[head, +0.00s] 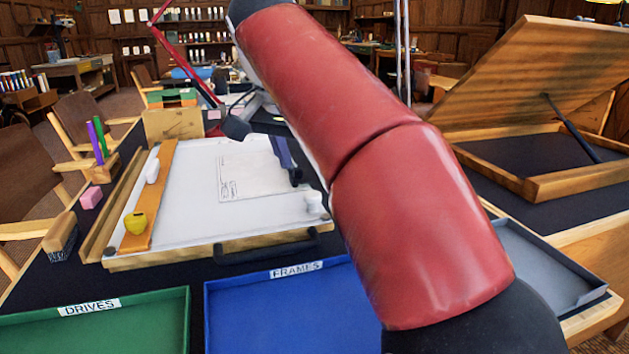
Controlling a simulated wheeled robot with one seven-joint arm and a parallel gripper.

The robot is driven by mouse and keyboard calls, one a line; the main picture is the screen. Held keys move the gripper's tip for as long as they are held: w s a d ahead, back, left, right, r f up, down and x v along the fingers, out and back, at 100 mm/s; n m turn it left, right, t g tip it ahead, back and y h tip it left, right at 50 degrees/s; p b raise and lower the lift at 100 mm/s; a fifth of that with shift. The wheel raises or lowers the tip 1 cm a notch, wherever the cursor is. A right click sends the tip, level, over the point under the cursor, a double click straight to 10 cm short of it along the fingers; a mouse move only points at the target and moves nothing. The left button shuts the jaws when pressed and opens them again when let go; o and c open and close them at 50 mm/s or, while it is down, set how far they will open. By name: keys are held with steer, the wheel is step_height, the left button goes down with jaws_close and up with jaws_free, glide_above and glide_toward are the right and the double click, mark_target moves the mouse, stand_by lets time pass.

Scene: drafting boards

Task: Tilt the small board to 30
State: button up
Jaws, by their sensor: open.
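A white-topped drafting board (190,218) with a wooden frame lies nearly flat on the dark table, left of my arm. It looks like the smaller of two boards; I cannot read an angle on it. A dark handle (266,246) runs along its front edge. A drawing sheet (255,175) lies on it. A larger wooden board (535,75) at the right is tilted up, held by a dark strut (571,128) above its base frame (545,185). My red arm crosses the picture and hides part of the table between the boards.
A green DRIVES tray (100,325), a blue FRAMES tray (280,310) and a grey tray (545,268) stand in front. A red lamp arm (185,65) rises behind.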

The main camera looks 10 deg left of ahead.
mark_target(312, 194)
steer(key=b+x, duration=0.2)
steer(key=x, duration=0.4)
steer(key=shift+w+d+f, duration=0.1)
steer(key=shift+f, duration=0.25)
jaws_close()
